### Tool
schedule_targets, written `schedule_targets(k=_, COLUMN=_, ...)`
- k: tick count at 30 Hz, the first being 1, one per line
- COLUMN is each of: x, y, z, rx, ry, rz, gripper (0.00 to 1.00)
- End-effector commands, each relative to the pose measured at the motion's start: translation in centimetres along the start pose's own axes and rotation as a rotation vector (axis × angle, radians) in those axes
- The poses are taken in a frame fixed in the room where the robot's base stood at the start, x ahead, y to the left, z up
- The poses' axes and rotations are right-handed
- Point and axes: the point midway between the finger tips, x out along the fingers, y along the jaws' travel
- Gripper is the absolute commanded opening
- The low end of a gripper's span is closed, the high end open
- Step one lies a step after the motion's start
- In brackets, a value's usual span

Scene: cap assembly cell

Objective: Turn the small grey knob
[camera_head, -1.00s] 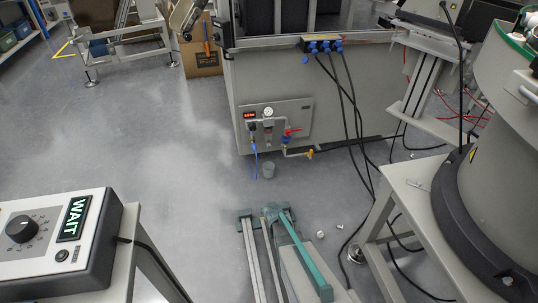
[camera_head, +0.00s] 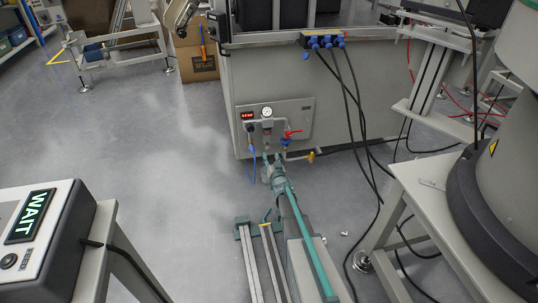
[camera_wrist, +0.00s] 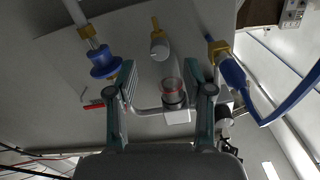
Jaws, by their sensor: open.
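The small grey knob (camera_wrist: 158,50) shows in the wrist view with a brass stub (camera_wrist: 155,23) beyond it. It appears to sit at the end of the clear bowl (camera_wrist: 171,90) with a red ring. My gripper (camera_wrist: 161,70) is open and empty, with one teal finger on each side of the bowl and the knob ahead between the tips; I cannot tell whether anything touches. In the head view my gripper (camera_head: 273,160) is in front of the lower part of the panel (camera_head: 301,112) and hides the knob.
The red-handled valve (camera_wrist: 92,105) and its blue part (camera_wrist: 103,62) lie left of my fingers in the wrist view; a blue hose fitting (camera_wrist: 232,72) lies right. Black cables (camera_head: 358,130) hang right of the panel. A small white piece (camera_head: 344,234) lies on the floor.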

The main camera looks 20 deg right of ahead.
Motion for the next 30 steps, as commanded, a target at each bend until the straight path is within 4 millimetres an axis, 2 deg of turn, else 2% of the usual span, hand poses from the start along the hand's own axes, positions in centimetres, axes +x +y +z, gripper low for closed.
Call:
schedule_targets(k=1, x=1.2, y=0.1, z=0.4, rx=0.0, ry=0.0, rz=0.0, gripper=0.51)
schedule_targets(k=3, x=2.3, y=0.1, z=0.3, rx=-0.001, ry=0.0, rz=0.0, gripper=0.51)
schedule_targets(k=9, x=4.2, y=0.1, z=0.2, rx=-0.001, ry=-0.001, rz=0.001, gripper=0.51)
schedule_targets(k=21, x=4.7, y=0.0, z=0.0, rx=0.0, ry=-0.002, rz=0.001, gripper=0.51)
schedule_targets(k=30, x=4.7, y=0.0, z=0.1, rx=0.0, ry=-0.002, rz=0.001, gripper=0.01)
